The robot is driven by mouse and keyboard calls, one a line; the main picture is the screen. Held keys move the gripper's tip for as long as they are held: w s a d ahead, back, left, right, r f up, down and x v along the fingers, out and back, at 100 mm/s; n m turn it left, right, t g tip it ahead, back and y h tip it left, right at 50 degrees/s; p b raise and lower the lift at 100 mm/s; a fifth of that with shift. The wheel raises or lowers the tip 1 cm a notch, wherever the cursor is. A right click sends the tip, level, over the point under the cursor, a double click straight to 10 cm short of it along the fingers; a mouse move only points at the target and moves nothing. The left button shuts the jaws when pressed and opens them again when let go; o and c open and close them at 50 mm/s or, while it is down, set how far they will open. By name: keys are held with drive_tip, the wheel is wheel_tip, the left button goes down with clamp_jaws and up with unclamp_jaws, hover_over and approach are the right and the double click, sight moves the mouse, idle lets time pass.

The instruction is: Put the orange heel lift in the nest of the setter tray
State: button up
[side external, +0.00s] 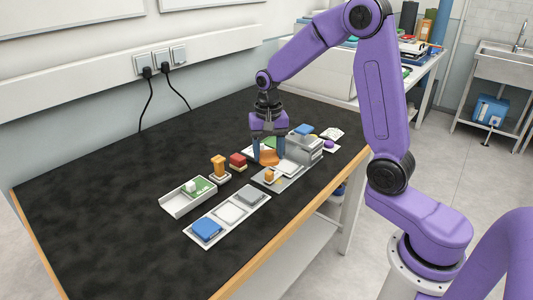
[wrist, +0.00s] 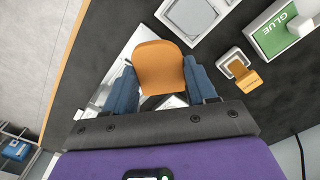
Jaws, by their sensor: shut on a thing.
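The orange heel lift (wrist: 160,66) is a rounded, flat piece clamped between the two blue fingers of my gripper (wrist: 162,88). In the side view the heel lift (side external: 268,157) shows low between the fingers of my gripper (side external: 267,152), close above the table; I cannot tell whether it touches anything. A light grey metal plate (side external: 284,181), which may be the setter tray, lies just in front of my gripper and carries a small orange piece. In the wrist view part of a pale plate (wrist: 131,43) shows beside and under the heel lift, which hides much of it. No nest is clearly visible.
A grey block-shaped device (side external: 304,149) stands right beside my gripper. A three-place tray (side external: 214,218) lies in front. The left table is clear.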

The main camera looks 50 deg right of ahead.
drive_tip(key=m, duration=0.1)
drive_tip(key=d+m, duration=0.1)
drive_tip(key=m, duration=0.2)
drive_tip(key=shift+w+d+f, duration=0.2)
drive_tip(key=shift+w+d, duration=0.05)
drive_tip(key=shift+w, duration=0.05)
drive_tip(key=m, duration=0.1)
drive_tip(key=d+m, duration=0.1)
drive_tip(key=m, duration=0.1)
drive_tip(key=shift+w+d+f+m, duration=0.2)
drive_tip(key=shift+m, duration=0.1)
drive_tip(key=d+m, duration=0.1)
drive_tip(key=m, duration=1.4)
approach(287, 166)
drive_tip(key=shift+a+f, duration=0.1)
drive_tip(key=shift+a, duration=1.15)
drive_tip(key=m, duration=0.1)
drive_tip(key=d+m, duration=0.1)
drive_tip(key=m, duration=0.1)
drive_tip(key=d+m, duration=0.1)
drive_tip(key=m, duration=0.1)
drive_tip(key=shift+d+f, duration=0.1)
drive_tip(key=shift+f, duration=0.15)
drive_tip(key=shift+s+f, duration=0.1)
drive_tip(key=shift+f, duration=2.3)
drive_tip(key=shift+f, duration=0.55)
